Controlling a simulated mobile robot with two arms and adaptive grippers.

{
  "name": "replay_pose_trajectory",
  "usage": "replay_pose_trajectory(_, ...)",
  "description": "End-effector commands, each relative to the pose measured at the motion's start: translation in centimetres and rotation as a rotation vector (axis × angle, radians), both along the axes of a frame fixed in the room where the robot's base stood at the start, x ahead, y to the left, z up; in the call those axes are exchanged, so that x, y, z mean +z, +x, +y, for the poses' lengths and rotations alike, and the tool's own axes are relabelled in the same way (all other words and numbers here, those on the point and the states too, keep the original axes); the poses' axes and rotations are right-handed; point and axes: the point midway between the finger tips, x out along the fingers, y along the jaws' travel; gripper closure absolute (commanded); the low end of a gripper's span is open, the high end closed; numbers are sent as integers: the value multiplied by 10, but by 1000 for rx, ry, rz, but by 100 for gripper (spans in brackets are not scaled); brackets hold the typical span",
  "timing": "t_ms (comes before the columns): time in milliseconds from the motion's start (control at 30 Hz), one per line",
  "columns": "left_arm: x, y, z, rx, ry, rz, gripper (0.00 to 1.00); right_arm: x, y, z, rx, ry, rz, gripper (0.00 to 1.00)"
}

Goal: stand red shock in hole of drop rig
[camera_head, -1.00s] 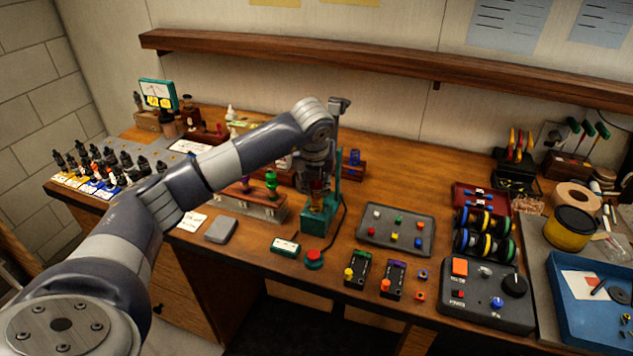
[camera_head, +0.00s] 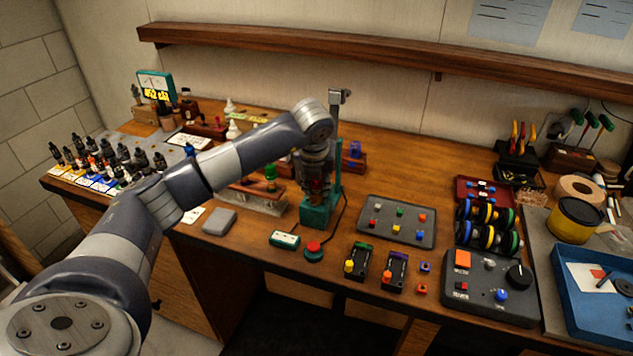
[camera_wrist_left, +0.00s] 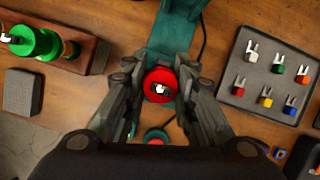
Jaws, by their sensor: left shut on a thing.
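The red shock (camera_wrist_left: 160,84) is seen end-on from above in the left wrist view, between the fingers of my left gripper (camera_wrist_left: 160,92). In the head view my left gripper (camera_head: 317,184) points down over the drop rig's green base (camera_head: 318,215), shut on the shock, which is mostly hidden there. The drop rig's green upright also shows in the wrist view (camera_wrist_left: 176,32), just beyond the shock. The hole is hidden under the shock and gripper, so I cannot tell whether the shock's lower end is in it. My right gripper is not in view.
A stand with a green shock (camera_head: 270,172) is left of the rig. A red button (camera_head: 314,248) and a small green box (camera_head: 284,239) are in front. A grey tray with coloured pieces (camera_head: 372,236) is right. A cable runs beside the rig.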

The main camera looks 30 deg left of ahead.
Motion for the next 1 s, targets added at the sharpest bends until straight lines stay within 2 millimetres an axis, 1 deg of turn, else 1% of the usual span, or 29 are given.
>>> replay_pose_trajectory(33,-4,-1,1,1,1,3,99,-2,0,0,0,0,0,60)
replay_pose_trajectory(333,-5,-1,0,0,1,5,99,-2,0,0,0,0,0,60)
replay_pose_trajectory(367,-5,-1,0,0,1,5,68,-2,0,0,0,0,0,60)
replay_pose_trajectory(400,-5,-1,0,0,1,5,59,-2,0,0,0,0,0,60)
replay_pose_trajectory(433,-5,-1,0,0,1,5,52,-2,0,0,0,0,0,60)
replay_pose_trajectory(800,-2,-1,0,-1,1,2,51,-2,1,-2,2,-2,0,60)
replay_pose_trajectory(867,3,-2,-1,0,1,0,51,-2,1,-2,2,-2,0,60)
replay_pose_trajectory(1000,23,-9,-5,-1,0,-2,51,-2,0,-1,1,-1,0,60)
